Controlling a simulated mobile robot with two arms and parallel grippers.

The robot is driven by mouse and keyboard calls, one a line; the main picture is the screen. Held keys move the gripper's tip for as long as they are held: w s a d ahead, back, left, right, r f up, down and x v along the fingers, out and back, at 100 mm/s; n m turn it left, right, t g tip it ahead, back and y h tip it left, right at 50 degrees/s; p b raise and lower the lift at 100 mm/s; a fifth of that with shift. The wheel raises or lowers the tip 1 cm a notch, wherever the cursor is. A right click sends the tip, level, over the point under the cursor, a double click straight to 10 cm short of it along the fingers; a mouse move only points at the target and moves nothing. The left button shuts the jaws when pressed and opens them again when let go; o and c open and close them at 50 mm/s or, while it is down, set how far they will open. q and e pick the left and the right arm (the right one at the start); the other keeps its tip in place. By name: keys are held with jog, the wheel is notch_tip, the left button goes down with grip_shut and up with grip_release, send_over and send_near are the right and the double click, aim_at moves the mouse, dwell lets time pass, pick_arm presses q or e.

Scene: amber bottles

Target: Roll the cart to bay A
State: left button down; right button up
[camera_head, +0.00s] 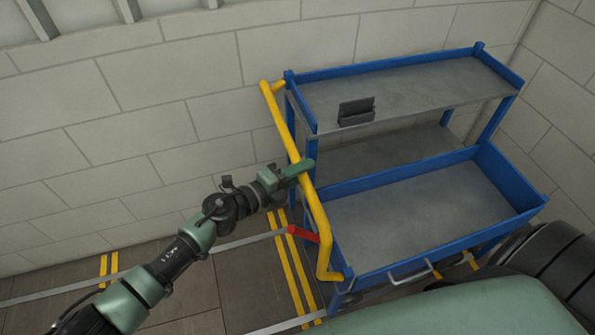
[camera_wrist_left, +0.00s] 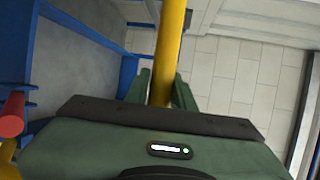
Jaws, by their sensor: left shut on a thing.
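The cart is a blue-framed trolley with grey shelves (camera_head: 425,215) and a yellow push handle (camera_head: 318,220) on its left end. It stands close to the block wall. My left gripper (camera_head: 302,168) is shut on the yellow handle, about midway along the bar. In the left wrist view the yellow bar (camera_wrist_left: 170,50) passes between the two green fingers (camera_wrist_left: 162,88). A red lever (camera_head: 303,234) sticks out low at the cart's handle end. Its red tip also shows in the left wrist view (camera_wrist_left: 13,115). My right gripper is not in view. No bay label can be read.
A small dark grey holder (camera_head: 356,111) sits on the cart's upper shelf. Yellow double stripes (camera_head: 296,265) and pale lines mark the brown tiled floor. The block wall (camera_head: 130,110) runs behind, with a corner at the right. Floor left of the cart is clear.

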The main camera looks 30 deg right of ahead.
pick_arm(q)
jog(key=shift+w+r, duration=0.15)
jog(key=shift+r, duration=0.05)
jog(key=c, duration=1.2)
grip_release()
jog(key=shift+c, duration=0.2)
jog(key=shift+o, duration=0.3)
jog(key=shift+f, duration=0.1)
jog(key=shift+a, duration=0.1)
jog(key=v, duration=0.7)
jog(key=shift+a, duration=0.4)
